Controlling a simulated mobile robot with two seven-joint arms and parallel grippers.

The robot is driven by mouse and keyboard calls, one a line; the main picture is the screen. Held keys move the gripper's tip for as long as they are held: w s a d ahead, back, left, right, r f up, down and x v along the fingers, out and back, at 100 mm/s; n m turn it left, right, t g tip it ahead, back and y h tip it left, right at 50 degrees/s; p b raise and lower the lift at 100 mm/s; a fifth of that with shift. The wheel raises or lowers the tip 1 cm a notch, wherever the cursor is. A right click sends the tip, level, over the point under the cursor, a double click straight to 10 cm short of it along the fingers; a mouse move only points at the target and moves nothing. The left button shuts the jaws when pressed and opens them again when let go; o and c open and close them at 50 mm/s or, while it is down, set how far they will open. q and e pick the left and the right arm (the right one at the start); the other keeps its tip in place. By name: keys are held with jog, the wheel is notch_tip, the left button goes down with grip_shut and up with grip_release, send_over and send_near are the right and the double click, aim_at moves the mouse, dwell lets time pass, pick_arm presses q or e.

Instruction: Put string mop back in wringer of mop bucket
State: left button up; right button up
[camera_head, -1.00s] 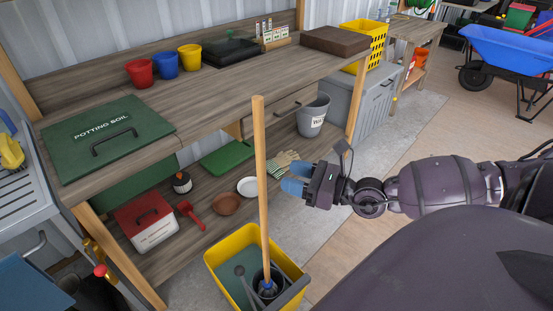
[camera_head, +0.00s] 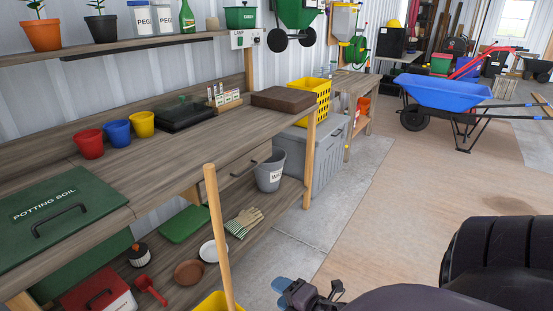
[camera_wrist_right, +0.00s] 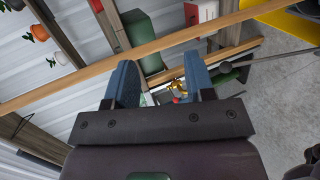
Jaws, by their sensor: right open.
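The string mop's wooden handle (camera_head: 218,240) stands nearly upright, slightly tilted, at the bottom centre of the head view. Its lower end and the mop strands are out of frame. The yellow mop bucket (camera_head: 216,304) shows only as a sliver at the bottom edge; its wringer is not visible. My right gripper (camera_head: 284,286) is at the bottom edge, right of the handle. In the right wrist view my right gripper (camera_wrist_right: 161,78) is open and empty, with a wooden pole, likely the mop handle (camera_wrist_right: 70,82), crossing just beyond the fingertips. My left gripper is not in view.
A wooden workbench (camera_head: 160,150) runs along the wall, with a potting soil box (camera_head: 60,215) and pots. Its lower shelf holds gloves (camera_head: 244,222) and a grey bucket (camera_head: 269,173). The floor (camera_head: 370,215) right of the bench is clear up to a blue wheelbarrow (camera_head: 450,92).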

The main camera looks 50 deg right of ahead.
jog(key=s+a+f+m+g, duration=0.1)
jog(key=s+a+f+m, duration=0.1)
jog(key=a+m, duration=0.3)
jog(key=s+a+f+m+g+y, duration=0.1)
jog(key=s+a+f+m+g, duration=0.1)
jog(key=m, duration=0.8)
notch_tip(320, 180, down, 4)
jog(key=s+a, duration=0.1)
jog(key=a, duration=0.1)
jog(key=shift+s+a+r+m, duration=0.2)
jog(key=shift+s+a+m, duration=0.1)
jog(key=shift+a+m, duration=0.1)
jog(key=shift+d+r+p, duration=0.15)
jog(key=shift+r+p, duration=0.4)
jog(key=shift+p, duration=0.05)
